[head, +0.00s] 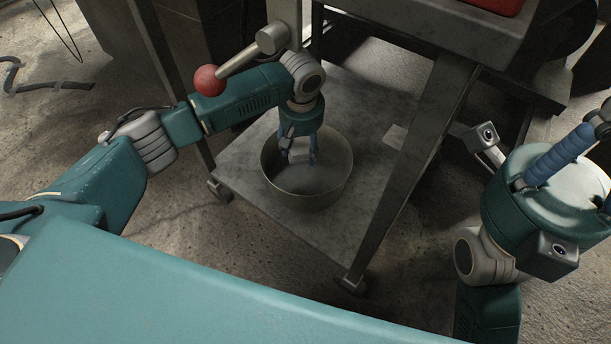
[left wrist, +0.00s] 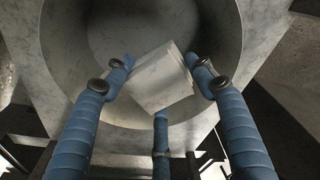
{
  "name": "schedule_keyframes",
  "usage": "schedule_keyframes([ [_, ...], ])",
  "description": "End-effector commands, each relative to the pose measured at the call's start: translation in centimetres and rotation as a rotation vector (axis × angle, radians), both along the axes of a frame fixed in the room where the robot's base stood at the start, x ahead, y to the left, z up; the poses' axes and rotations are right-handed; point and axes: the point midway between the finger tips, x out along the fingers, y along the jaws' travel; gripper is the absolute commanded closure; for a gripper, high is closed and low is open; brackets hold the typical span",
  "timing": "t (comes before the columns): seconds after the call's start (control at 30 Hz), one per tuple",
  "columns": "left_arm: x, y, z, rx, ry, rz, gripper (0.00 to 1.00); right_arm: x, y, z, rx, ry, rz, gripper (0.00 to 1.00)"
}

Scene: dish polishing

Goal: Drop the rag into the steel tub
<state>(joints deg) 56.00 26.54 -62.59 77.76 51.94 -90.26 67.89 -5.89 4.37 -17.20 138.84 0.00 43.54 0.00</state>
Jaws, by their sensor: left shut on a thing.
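The steel tub (head: 310,199) is a round, open grey vessel standing on the cart's lower shelf. My left gripper (head: 299,156) points down into its mouth, its blue fingers partly inside the rim. In the left wrist view the fingers (left wrist: 160,72) are shut on the pale grey rag (left wrist: 160,82), a folded, blocky piece. The tub's inside (left wrist: 112,32) shows behind the rag there. In the head view the rag is small and hard to make out between the fingers. My right gripper (head: 580,168) is at the right edge, partly cut off, away from the tub.
The lower shelf (head: 238,160) has bare room around the tub. A cart leg (head: 425,165) rises right of the tub, and the upper top (head: 440,25) overhangs behind. A red ball on a grey lever (head: 208,81) stands out beside my left arm.

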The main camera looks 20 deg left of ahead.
Motion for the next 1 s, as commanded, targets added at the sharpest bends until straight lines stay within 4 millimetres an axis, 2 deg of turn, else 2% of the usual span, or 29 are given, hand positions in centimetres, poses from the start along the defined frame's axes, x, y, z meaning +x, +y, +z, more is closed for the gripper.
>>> schedule_keyframes([
  [0.37, 0.0, 0.0, -0.2, 0.0, 0.0, 0.0, 0.7, 0.0, 0.0, 0.3, -0.002, -0.011, -0.001, 1.0],
  [0.4, 0.0, 0.0, -0.2, 0.0, 0.0, 0.0, 0.36, 0.0, 0.0, 0.3, -0.001, -0.011, -0.001, 1.0],
  [0.47, 0.0, 0.0, -0.2, 0.0, 0.0, 0.0, 0.24, 0.0, 0.0, 0.2, -0.001, -0.011, -0.001, 1.0],
  [0.5, 0.0, 0.0, -0.2, 0.0, 0.0, 0.0, 0.22, 0.0, 0.0, 0.2, -0.001, -0.011, -0.001, 1.0],
  [0.8, 0.0, 0.0, 0.0, -0.001, 0.0, 0.0, 0.22, 0.0, 0.0, 0.2, -0.001, -0.011, -0.001, 1.0],
  [0.87, 0.0, -0.1, 0.4, -0.001, -0.002, 0.0, 0.22, 0.0, 0.0, 0.2, -0.002, -0.011, -0.001, 1.0],
  [1.0, -0.2, -0.2, 2.5, -0.002, -0.003, 0.0, 0.22, 0.0, 0.0, 0.2, -0.002, -0.01, -0.001, 1.0],
])
